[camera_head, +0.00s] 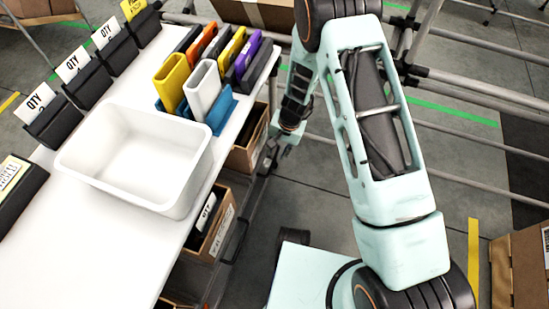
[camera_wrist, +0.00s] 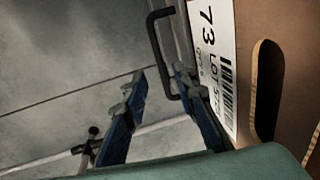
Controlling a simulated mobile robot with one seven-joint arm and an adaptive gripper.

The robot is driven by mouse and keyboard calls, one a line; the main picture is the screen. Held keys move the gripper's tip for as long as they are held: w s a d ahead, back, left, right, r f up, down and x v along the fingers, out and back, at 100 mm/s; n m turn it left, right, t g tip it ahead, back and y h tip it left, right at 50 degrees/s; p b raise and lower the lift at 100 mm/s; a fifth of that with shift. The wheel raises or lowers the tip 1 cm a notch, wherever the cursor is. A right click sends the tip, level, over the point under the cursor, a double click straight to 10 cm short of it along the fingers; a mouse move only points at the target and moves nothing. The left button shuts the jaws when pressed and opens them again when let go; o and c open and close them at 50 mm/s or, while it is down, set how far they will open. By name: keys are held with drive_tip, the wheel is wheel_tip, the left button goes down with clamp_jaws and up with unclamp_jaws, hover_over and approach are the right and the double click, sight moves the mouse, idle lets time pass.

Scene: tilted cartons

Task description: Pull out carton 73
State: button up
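Carton 73 (camera_wrist: 285,30) is brown cardboard and fills the right of the wrist view, looking tilted. Its face bears a white label (camera_wrist: 211,58) with "73" and a barcode, and a dark hand slot (camera_wrist: 265,90). My gripper (camera_wrist: 158,75) is open with nothing between its two blue fingers. The right finger is close to the label side of the carton; I cannot tell whether it touches. In the head view my gripper (camera_head: 269,157) is low beside the white table, near a brown carton (camera_head: 243,156). I cannot read a carton number there.
A black handle (camera_wrist: 156,45) is just beyond the fingertips. Another carton (camera_head: 219,236) with a white label sits on the rack below the table (camera_head: 60,245). A white bin (camera_head: 90,158) and coloured holders stand on the table. Metal rails (camera_head: 470,88) run behind my arm.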

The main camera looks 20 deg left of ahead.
sight(274, 160)
drive_tip(key=f, duration=0.2)
drive_tip(key=a+f+b, duration=0.1)
drive_tip(key=f, duration=0.2)
drive_tip(key=shift+w+f, duration=0.1)
clamp_jaws()
idle(0.3)
